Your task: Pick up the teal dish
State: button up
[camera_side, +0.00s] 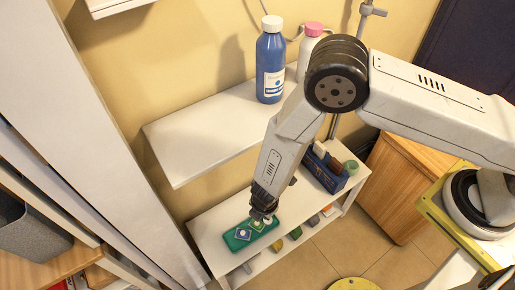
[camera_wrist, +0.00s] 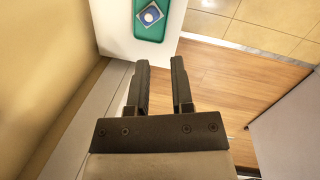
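The teal dish (camera_side: 232,241) is a flat rectangular tray lying on the white lower shelf in the side view. A blue square piece with a pale round centre (camera_side: 243,234) and a greenish square piece lie in it. In the wrist view part of the dish (camera_wrist: 150,35) shows at the top edge, with the blue piece (camera_wrist: 151,14) in it; the rest is cut off. My gripper (camera_wrist: 160,62) is open, with nothing between its fingers. In the side view my gripper (camera_side: 262,215) is over the dish's far right end, hiding part of it. I cannot tell the height gap.
The upper white shelf (camera_side: 205,140) holds a blue bottle (camera_side: 270,68) and a pink-capped bottle (camera_side: 312,42). A dark blue caddy (camera_side: 325,172) and a green round item (camera_side: 350,168) stand right of the dish.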

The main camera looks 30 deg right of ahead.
send_near(260, 237)
jog(key=shift+w+f, duration=0.15)
jog(key=shift+f, duration=0.3)
jog(key=shift+w+d+f, duration=0.1)
jog(key=shift+f, duration=0.5)
jog(key=shift+w+d+f, duration=0.1)
jog(key=shift+f, duration=0.55)
jog(key=shift+f, duration=0.15)
jog(key=shift+w+d+f, duration=0.1)
jog(key=shift+w+f, duration=0.05)
jog(key=shift+f, duration=1.05)
jog(key=shift+w+f, duration=0.2)
jog(key=shift+f, duration=1)
jog(key=shift+c, duration=0.2)
grip_shut()
